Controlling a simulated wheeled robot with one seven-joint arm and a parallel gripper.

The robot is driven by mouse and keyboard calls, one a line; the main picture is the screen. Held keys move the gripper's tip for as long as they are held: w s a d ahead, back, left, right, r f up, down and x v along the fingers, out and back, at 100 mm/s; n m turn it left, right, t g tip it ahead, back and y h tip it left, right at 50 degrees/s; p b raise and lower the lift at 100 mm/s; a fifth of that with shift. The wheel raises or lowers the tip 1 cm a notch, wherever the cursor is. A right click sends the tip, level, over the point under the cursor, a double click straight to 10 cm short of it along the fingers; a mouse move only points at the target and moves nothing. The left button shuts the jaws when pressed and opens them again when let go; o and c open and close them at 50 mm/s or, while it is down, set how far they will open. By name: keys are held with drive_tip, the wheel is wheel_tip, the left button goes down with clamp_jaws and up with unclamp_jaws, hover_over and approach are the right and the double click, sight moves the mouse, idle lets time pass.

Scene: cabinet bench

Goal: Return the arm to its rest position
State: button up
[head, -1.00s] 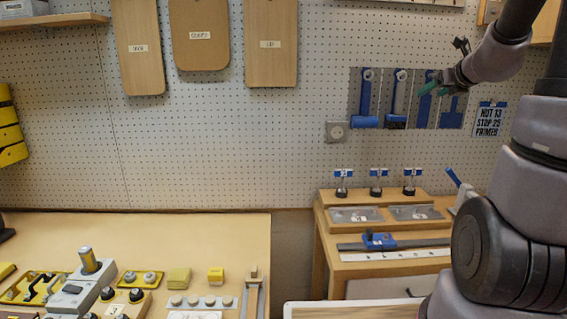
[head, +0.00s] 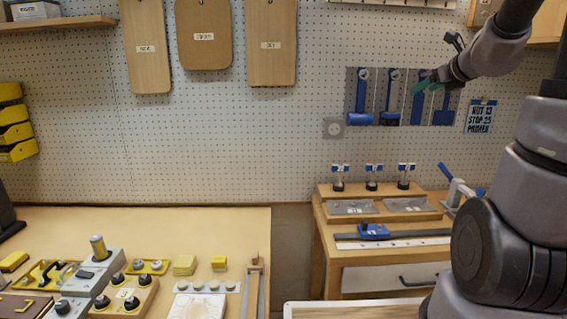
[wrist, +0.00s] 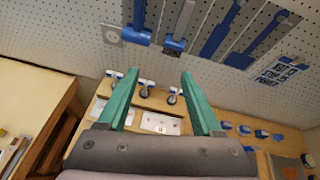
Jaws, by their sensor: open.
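My gripper (head: 424,86) is raised at the upper right in the head view, in front of the pegboard. In the wrist view my gripper (wrist: 160,100) shows two green fingers spread apart with nothing between them. My arm comes in from the right edge and is bent, with the upper links high. Beyond the fingers, the wrist view shows the small side bench (wrist: 87,133) with blue-topped pieces. My gripper touches nothing that I can see.
A pegboard wall (head: 280,140) stands behind, with blue tools (head: 390,100) hung near my gripper in the picture. The yellow-topped bench (head: 150,222) at left holds several switches and blocks. The side bench (head: 330,262) stands at right. A gap separates the benches.

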drive_tip(key=s+a+r+n+g+y, duration=0.2)
drive_tip(key=s+a+n+g+y, duration=0.2)
drive_tip(key=s+a+n, duration=1)
drive_tip(key=s+a+f+n+g+h, duration=0.1)
drive_tip(key=s+f+n+g+h, duration=0.1)
drive_tip(key=s+n, duration=0.9)
drive_tip(key=f+n+h, duration=0.1)
drive_tip(key=n, duration=0.3)
drive_tip(key=shift+s+a+f, duration=0.15)
drive_tip(key=shift+a+f, duration=0.15)
drive_tip(key=shift+d, duration=0.1)
